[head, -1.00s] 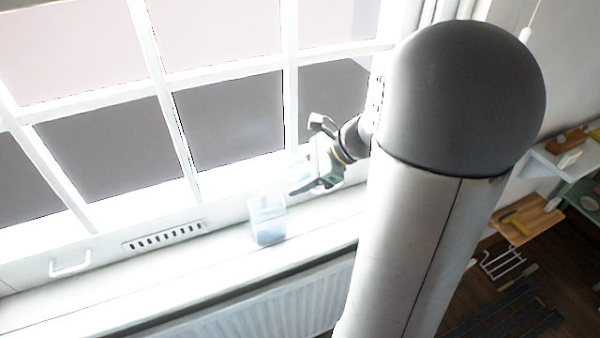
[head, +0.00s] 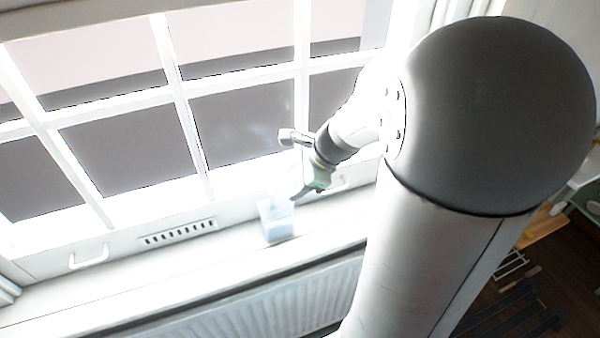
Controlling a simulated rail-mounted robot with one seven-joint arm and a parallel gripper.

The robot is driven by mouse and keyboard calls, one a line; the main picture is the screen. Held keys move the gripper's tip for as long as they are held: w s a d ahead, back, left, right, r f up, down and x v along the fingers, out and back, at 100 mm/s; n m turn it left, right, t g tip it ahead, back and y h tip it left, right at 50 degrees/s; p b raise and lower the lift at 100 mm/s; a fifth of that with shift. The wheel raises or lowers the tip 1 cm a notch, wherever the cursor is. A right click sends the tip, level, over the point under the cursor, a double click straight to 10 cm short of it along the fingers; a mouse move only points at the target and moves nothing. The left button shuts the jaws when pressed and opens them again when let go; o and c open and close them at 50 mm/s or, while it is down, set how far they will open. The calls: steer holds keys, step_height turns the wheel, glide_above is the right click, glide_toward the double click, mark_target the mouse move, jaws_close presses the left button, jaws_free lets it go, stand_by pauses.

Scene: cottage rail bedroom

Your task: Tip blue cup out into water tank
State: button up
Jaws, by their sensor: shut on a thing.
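The water tank (head: 276,224) is a small, clear, pale-blue box standing on the white windowsill. Liquid seems to fill its lower part. My gripper (head: 299,194) is just above and to the right of the tank's rim, pointing down and left. It is shut on the blue cup, which shows only as a faint pale patch at the fingertips, washed out by window glare. I cannot tell the cup's tilt, or whether anything is flowing from it.
The paned window (head: 240,120) rises close behind the tank. The sill (head: 130,285) is clear to the left, with a vent (head: 178,232) and a handle (head: 88,257) behind it. A radiator (head: 240,310) is below. Shelves are at the far right.

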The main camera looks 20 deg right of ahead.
steer(key=shift+a+h, duration=0.2)
steer(key=shift+h, duration=0.2)
steer(key=shift+r+p, duration=0.15)
steer(key=shift+p, duration=0.3)
steer(key=shift+a+r+h+p, duration=0.25)
steer(key=shift+a+h+p, duration=0.25)
steer(key=shift+p, duration=0.75)
steer(key=shift+a+h+p, duration=0.25)
steer(key=shift+h+p, duration=0.15)
steer(key=shift+p, duration=0.45)
steer(key=shift+w+a+n, duration=0.1)
steer(key=shift+n, duration=0.2)
steer(key=shift+h, duration=0.3)
steer(key=shift+r+h, duration=0.15)
steer(key=shift+h, duration=0.45)
steer(key=shift+r+h, duration=0.1)
steer(key=shift+h, duration=0.2)
